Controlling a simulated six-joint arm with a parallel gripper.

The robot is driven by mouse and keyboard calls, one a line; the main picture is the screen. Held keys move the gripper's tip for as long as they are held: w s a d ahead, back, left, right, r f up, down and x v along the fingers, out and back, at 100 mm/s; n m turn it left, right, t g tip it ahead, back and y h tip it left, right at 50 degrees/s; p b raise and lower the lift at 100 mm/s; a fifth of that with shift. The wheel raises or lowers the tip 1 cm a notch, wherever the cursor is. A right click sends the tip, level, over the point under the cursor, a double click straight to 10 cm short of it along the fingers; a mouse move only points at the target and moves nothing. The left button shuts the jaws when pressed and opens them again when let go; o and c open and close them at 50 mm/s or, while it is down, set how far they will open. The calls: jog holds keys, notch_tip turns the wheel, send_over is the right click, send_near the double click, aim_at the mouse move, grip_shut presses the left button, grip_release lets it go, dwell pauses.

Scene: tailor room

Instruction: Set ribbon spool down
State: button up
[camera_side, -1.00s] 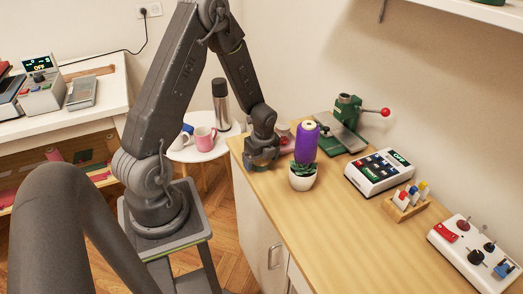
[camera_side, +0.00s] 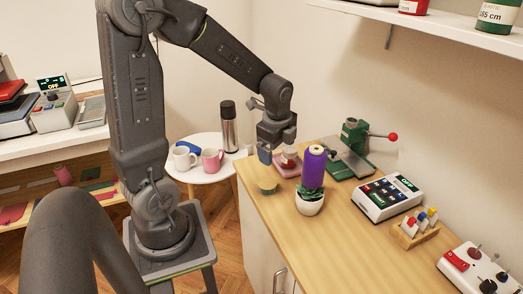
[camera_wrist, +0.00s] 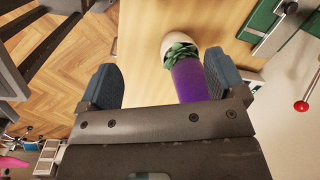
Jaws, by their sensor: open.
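I cannot make out the green spool in the wrist view.
A green press (camera_side: 352,140) and control box (camera_side: 386,196) stand farther right.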

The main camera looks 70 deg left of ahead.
jog(key=s+d+r+n+t+h, duration=0.1)
jog(key=s+d+r+n+t, duration=0.3)
jog(key=s+d+r+n, duration=0.7)
jog(key=d+n, duration=0.1)
jog(key=d, duration=0.2)
jog(key=shift+r+n+h, duration=0.15)
jog(key=shift+n+h, duration=0.15)
jog(key=shift+s+d, duration=0.1)
